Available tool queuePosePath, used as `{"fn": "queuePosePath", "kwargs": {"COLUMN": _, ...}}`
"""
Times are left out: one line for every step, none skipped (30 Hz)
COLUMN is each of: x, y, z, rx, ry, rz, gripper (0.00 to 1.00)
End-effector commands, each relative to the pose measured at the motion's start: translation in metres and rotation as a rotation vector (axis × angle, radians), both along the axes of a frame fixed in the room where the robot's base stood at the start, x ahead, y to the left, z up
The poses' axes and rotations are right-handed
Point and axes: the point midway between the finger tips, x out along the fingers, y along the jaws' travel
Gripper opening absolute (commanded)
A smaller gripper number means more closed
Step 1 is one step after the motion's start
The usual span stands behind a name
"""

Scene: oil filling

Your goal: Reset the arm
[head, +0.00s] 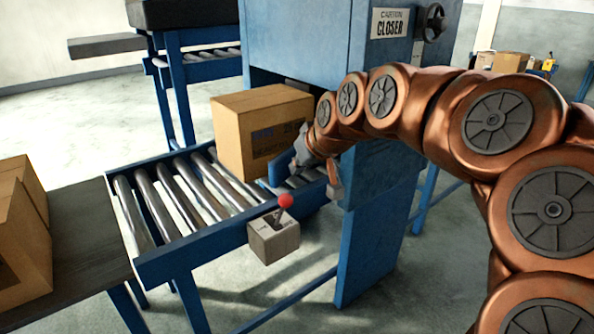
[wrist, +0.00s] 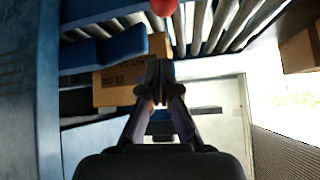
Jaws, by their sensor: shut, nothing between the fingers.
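My copper-coloured arm reaches in from the right of the head view, bent over toward the carton closer. My gripper (head: 318,160) is beside the machine's opening, partly hidden by my own wrist. In the wrist view my gripper (wrist: 153,78) has its two fingers together at the tips, with nothing seen between them. A red lever knob (head: 285,200) on a grey control box (head: 274,241) is below and left of my gripper, apart from it in the head view. The red knob (wrist: 163,6) also shows at the top of the wrist view.
A closed carton (head: 240,145) sits on the roller conveyor (head: 165,195) by the blue carton closer (head: 300,45), close to my gripper. Open floor (head: 80,120) lies behind the conveyor.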

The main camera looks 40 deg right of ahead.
Motion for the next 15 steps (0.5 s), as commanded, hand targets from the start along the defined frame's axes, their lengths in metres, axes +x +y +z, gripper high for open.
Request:
{"fn": "queuePosePath", "kwargs": {"x": 0.0005, "y": 0.0013, "z": 0.0005, "rx": 0.000, "ry": 0.000, "rz": 0.003, "gripper": 0.00}}
{"fn": "queuePosePath", "kwargs": {"x": 0.0008, "y": 0.0018, "z": 0.0005, "rx": 0.000, "ry": 0.000, "rz": 0.004, "gripper": 0.00}}
{"fn": "queuePosePath", "kwargs": {"x": 0.0011, "y": 0.0025, "z": 0.0006, "rx": 0.000, "ry": 0.000, "rz": 0.006, "gripper": 0.00}}
{"fn": "queuePosePath", "kwargs": {"x": 0.0014, "y": 0.0029, "z": 0.0005, "rx": 0.001, "ry": -0.001, "rz": 0.006, "gripper": 0.00}}
{"fn": "queuePosePath", "kwargs": {"x": 0.0015, "y": 0.0032, "z": 0.0005, "rx": 0.000, "ry": -0.001, "rz": 0.007, "gripper": 0.00}}
{"fn": "queuePosePath", "kwargs": {"x": 0.0018, "y": 0.0037, "z": 0.0004, "rx": 0.000, "ry": -0.001, "rz": 0.008, "gripper": 0.00}}
{"fn": "queuePosePath", "kwargs": {"x": 0.0019, "y": 0.0038, "z": 0.0003, "rx": 0.001, "ry": 0.000, "rz": 0.009, "gripper": 0.00}}
{"fn": "queuePosePath", "kwargs": {"x": 0.0020, "y": 0.0040, "z": 0.0004, "rx": 0.001, "ry": 0.000, "rz": 0.009, "gripper": 0.00}}
{"fn": "queuePosePath", "kwargs": {"x": 0.0021, "y": 0.0041, "z": 0.0004, "rx": 0.000, "ry": -0.001, "rz": 0.010, "gripper": 0.00}}
{"fn": "queuePosePath", "kwargs": {"x": 0.0021, "y": 0.0041, "z": 0.0004, "rx": 0.000, "ry": -0.001, "rz": 0.010, "gripper": 0.00}}
{"fn": "queuePosePath", "kwargs": {"x": 0.0021, "y": 0.0041, "z": 0.0004, "rx": 0.000, "ry": -0.001, "rz": 0.010, "gripper": 0.00}}
{"fn": "queuePosePath", "kwargs": {"x": 0.0021, "y": 0.0040, "z": 0.0004, "rx": 0.000, "ry": -0.001, "rz": 0.008, "gripper": 0.00}}
{"fn": "queuePosePath", "kwargs": {"x": 0.0021, "y": 0.0039, "z": 0.0003, "rx": 0.000, "ry": -0.001, "rz": 0.008, "gripper": 0.00}}
{"fn": "queuePosePath", "kwargs": {"x": 0.0020, "y": 0.0038, "z": 0.0004, "rx": 0.000, "ry": -0.001, "rz": 0.008, "gripper": 0.00}}
{"fn": "queuePosePath", "kwargs": {"x": 0.0020, "y": 0.0037, "z": 0.0004, "rx": 0.000, "ry": -0.001, "rz": 0.008, "gripper": 0.00}}
